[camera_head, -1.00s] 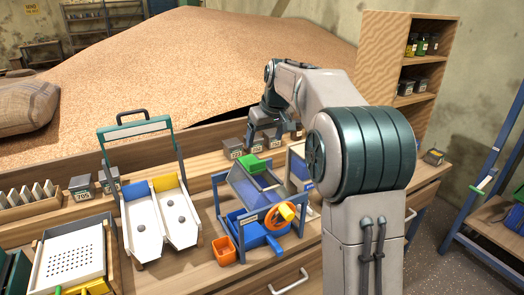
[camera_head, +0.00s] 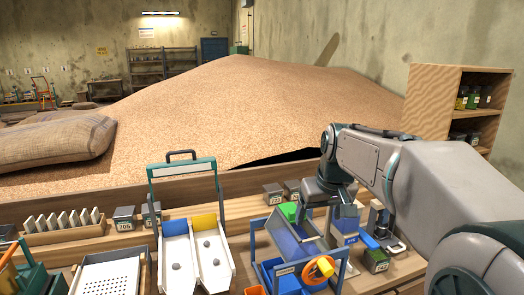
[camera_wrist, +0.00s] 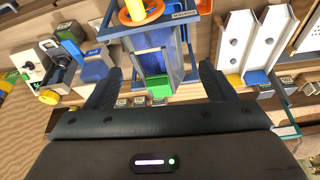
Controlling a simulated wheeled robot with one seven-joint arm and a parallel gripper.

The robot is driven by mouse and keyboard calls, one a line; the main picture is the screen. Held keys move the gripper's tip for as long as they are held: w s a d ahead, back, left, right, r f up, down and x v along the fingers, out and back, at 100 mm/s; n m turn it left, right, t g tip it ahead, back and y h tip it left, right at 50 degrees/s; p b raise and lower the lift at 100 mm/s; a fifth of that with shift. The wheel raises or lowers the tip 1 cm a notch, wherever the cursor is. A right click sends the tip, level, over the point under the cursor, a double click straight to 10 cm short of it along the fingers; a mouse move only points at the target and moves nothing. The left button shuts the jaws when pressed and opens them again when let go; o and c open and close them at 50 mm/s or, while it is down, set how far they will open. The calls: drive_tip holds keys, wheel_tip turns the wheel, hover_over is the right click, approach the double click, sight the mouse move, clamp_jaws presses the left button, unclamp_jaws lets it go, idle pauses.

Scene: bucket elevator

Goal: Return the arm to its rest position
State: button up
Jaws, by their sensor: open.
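My arm reaches in from the right edge of the head view, bent, with its wrist hanging down over the bench. My gripper (camera_head: 328,222) hangs above the bench, just behind and right of the blue-framed bucket device. In the wrist view my gripper (camera_wrist: 160,82) has its two fingers wide apart with nothing held between them. The blue-framed device (camera_head: 292,243) has a green block (camera_head: 288,211) at its top and an orange ring at its front. The green block also shows beyond the gap between the fingers in the wrist view (camera_wrist: 158,86).
A white two-channel chute (camera_head: 193,255) stands left of the device. Small grey weights (camera_head: 272,194) line the back ledge. A jar (camera_head: 376,260) and a blue-and-white item stand close to my gripper's right. A grain heap (camera_head: 230,110) lies behind; a wooden shelf (camera_head: 435,105) stands right.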

drive_tip(key=s+f+m, duration=0.1)
drive_tip(key=s+f, duration=0.4)
drive_tip(key=s, duration=0.6)
drive_tip(key=s+f+m, duration=0.1)
drive_tip(key=s+f, duration=0.4)
drive_tip(key=s, duration=0.5)
drive_tip(key=shift+s+d+f+g+h, duration=0.15)
drive_tip(key=shift+s+d+g+h, duration=0.15)
drive_tip(key=shift+s+d, duration=0.1)
